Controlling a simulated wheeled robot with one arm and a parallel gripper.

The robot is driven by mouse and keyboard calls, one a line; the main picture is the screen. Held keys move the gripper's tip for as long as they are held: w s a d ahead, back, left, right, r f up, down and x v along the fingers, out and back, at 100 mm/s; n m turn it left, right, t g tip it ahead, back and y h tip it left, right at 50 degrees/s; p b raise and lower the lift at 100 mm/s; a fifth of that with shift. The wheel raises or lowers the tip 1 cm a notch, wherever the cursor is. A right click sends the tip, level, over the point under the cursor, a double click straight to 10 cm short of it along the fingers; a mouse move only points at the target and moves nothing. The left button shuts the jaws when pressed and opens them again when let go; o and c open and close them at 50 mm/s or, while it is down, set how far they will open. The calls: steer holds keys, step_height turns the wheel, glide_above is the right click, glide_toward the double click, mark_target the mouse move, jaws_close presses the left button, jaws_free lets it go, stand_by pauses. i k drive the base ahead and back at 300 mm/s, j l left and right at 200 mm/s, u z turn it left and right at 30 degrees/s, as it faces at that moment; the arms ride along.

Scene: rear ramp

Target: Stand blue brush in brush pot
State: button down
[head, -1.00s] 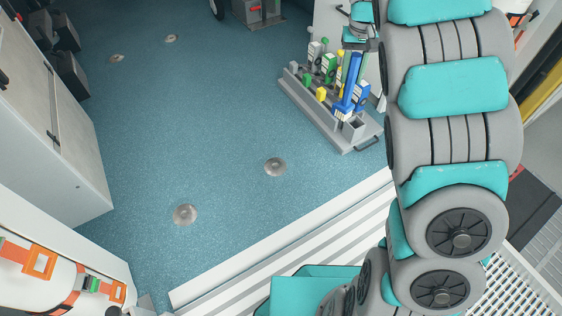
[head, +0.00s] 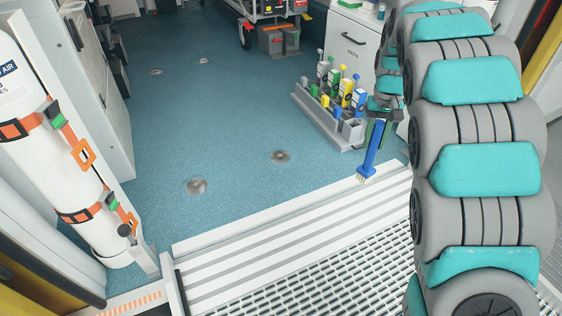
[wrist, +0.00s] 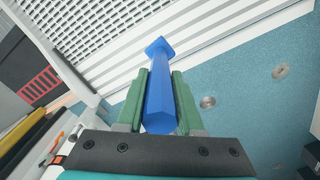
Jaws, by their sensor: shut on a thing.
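My gripper (head: 376,130) is shut on the blue brush (head: 370,152) and holds it at the right, in front of the tool rack. The brush tilts, with its pale bristles at the lower end. In the wrist view, the blue handle (wrist: 158,102) lies between the two green fingers of my gripper (wrist: 163,78). The brush pot appears to be the grey square open cup (head: 352,131) at the near right end of the rack. The brush is outside it, to its right and nearer the camera. The inside of the cup is hard to make out.
The grey rack (head: 318,112) holds several coloured bottles and tools beside the cup. A white cabinet (head: 350,42) stands behind it. White steps (head: 290,215) and a metal grating lie in front. The blue floor (head: 220,125) to the left is mostly clear.

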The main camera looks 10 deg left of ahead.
mark_target(349, 137)
steer(key=i+j+z, duration=0.35)
steer(key=i+j, duration=0.3)
steer(key=i, duration=0.15)
steer(key=i+j+z, duration=0.3)
steer(key=i+j, duration=0.4)
steer(key=j, duration=0.2)
